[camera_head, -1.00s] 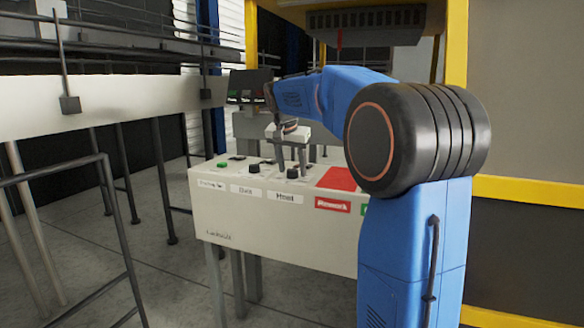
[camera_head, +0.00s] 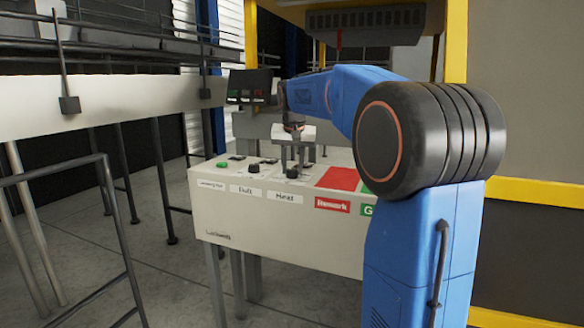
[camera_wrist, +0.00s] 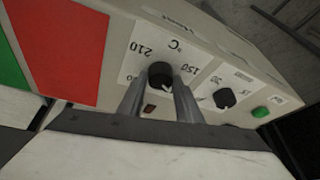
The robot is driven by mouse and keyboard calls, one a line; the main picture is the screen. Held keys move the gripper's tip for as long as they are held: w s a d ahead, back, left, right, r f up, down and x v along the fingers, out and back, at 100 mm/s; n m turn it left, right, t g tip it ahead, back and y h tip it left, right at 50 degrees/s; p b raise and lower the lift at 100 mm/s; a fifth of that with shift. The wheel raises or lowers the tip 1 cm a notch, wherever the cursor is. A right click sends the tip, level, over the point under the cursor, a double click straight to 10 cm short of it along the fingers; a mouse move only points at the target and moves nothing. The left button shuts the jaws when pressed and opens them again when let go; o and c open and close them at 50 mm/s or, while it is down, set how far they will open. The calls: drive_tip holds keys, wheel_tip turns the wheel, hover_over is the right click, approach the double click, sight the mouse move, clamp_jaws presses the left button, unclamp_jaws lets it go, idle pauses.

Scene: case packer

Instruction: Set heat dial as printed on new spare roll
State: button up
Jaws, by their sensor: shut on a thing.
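The heat dial (camera_wrist: 160,74) is a round black knob on a white scale plate printed with °C, 150 and 210, seen upside down in the wrist view. A small pale mark shows near its lower edge; its exact reading is unclear. My gripper (camera_wrist: 160,98) has its two grey fingers on either side of the knob, shut on it. In the head view my gripper (camera_head: 293,166) points down onto the heat dial (camera_head: 292,173), above the "Heat" label (camera_head: 285,197). No spare roll can be made out.
A second black knob (camera_head: 253,170) and a green button (camera_head: 222,165) sit left of the heat dial. Red (camera_head: 339,178) and green areas lie to its right on the panel. A dark display (camera_head: 249,86) stands behind; rails and a conveyor are at left.

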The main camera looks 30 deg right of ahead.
drive_tip(key=n, duration=0.2)
drive_tip(key=n+y, duration=0.1)
drive_tip(key=n, duration=0.1)
drive_tip(key=n+y, duration=0.1)
drive_tip(key=n, duration=0.1)
drive_tip(key=shift+d+t, duration=0.3)
drive_tip(key=n+y, duration=0.1)
drive_tip(key=n, duration=0.2)
drive_tip(key=n+y, duration=0.1)
drive_tip(key=n, duration=0.2)
drive_tip(key=shift+d+g+y, duration=0.1)
drive_tip(key=shift+g+y, duration=0.2)
drive_tip(key=shift+g, duration=0.1)
drive_tip(key=o, duration=1)
drive_tip(key=shift+o, duration=0.2)
drive_tip(key=v, duration=1.7)
drive_tip(key=shift+r, duration=0.2)
